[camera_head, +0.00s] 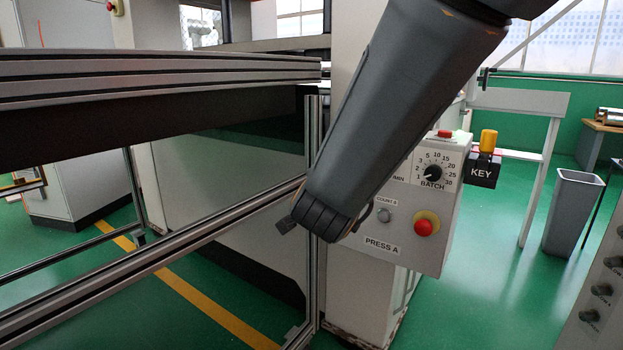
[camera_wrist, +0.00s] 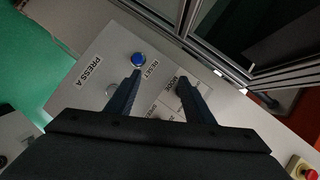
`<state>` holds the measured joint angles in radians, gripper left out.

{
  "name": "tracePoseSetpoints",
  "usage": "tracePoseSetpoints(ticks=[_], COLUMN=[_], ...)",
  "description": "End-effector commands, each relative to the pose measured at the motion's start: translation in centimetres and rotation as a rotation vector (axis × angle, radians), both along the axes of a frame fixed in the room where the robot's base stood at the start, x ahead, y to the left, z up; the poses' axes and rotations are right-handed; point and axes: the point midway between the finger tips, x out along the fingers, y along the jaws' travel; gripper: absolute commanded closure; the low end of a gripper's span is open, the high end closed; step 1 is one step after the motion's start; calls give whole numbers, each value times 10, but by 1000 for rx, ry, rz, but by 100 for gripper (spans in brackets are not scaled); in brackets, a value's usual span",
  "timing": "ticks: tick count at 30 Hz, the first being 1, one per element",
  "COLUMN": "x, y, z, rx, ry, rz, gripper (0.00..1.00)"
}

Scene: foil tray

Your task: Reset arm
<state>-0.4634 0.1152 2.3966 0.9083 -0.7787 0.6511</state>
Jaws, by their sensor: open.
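My arm slants down from the upper right in the head view, and its lower end (camera_head: 325,212) is in front of the PRESS A control box (camera_head: 420,245). In the wrist view my gripper (camera_wrist: 159,75) is open and empty, its two dark fingers apart over a grey panel face marked PRESS A. A blue button (camera_wrist: 138,60) beside the word RESET sits just beyond the left fingertip. Labels MODE and SPEED are partly covered by the fingers. Whether a finger touches the panel cannot be told. In the head view the fingers are not clearly visible and the blue button is hidden.
The box carries a batch dial (camera_head: 433,172), a red button (camera_head: 426,223) and a yellow-topped KEY unit (camera_head: 487,160). An aluminium frame (camera_head: 200,240) stands close on the left. A grey bin (camera_head: 573,210) stands at right. Green floor is open between box and bin.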

Motion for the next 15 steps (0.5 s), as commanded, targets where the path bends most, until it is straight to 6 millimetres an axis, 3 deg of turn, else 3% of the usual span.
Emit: tracePoseSetpoints(ticks=[3,7,11,15], x=[-20,-59,-111,-172], y=[27,48,53,40], z=[-18,-41,-64,-83], rx=[-84,-204,-339,-484], ry=[152,318,486,661], rz=[223,471,713,945], gripper=[52,52,52,52])
